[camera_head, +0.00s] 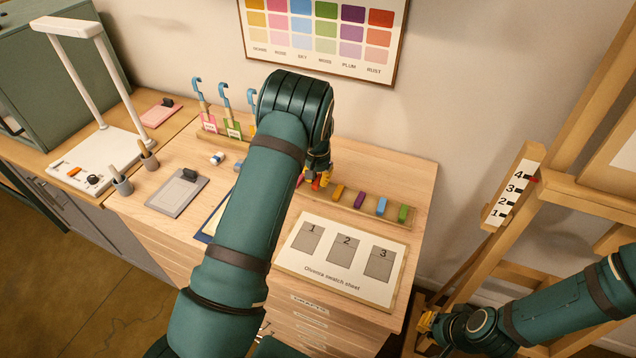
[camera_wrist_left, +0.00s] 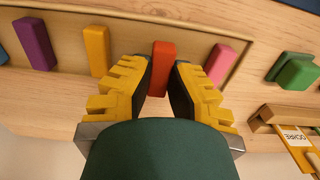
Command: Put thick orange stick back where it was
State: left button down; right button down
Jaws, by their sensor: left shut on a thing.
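The orange stick (camera_wrist_left: 160,68) stands out in the left wrist view, between the yellow fingers of my left gripper (camera_wrist_left: 158,80). The gripper is shut on it. The stick is over or in the row of the shallow wooden tray (camera_wrist_left: 127,22), between a yellow stick (camera_wrist_left: 96,50) and a pink stick (camera_wrist_left: 221,63). I cannot tell whether it touches the tray floor. In the head view my left gripper (camera_head: 318,180) is at the tray's left part, and the stick is mostly hidden there. My right gripper (camera_head: 427,322) is low by the easel; its fingers are unclear.
Purple (camera_head: 359,200), blue (camera_head: 381,205) and green (camera_head: 403,213) sticks lie further right in the tray. The swatch sheet (camera_head: 340,283) lies in front. A grey slate (camera_head: 178,192) and a rack of hooked tools (camera_head: 228,131) are left. The easel (camera_head: 560,130) stands right.

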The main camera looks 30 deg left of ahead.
aim_at(318, 180)
pick_arm(q)
notch_tip(318, 180, down, 2)
jog(key=shift+w+f, duration=0.1)
jog(key=c, duration=1.1)
grip_release()
jog(key=shift+f, duration=0.1)
jog(key=shift+r, duration=0.2)
notch_tip(318, 180, up, 12)
jog(key=shift+f, duration=0.1)
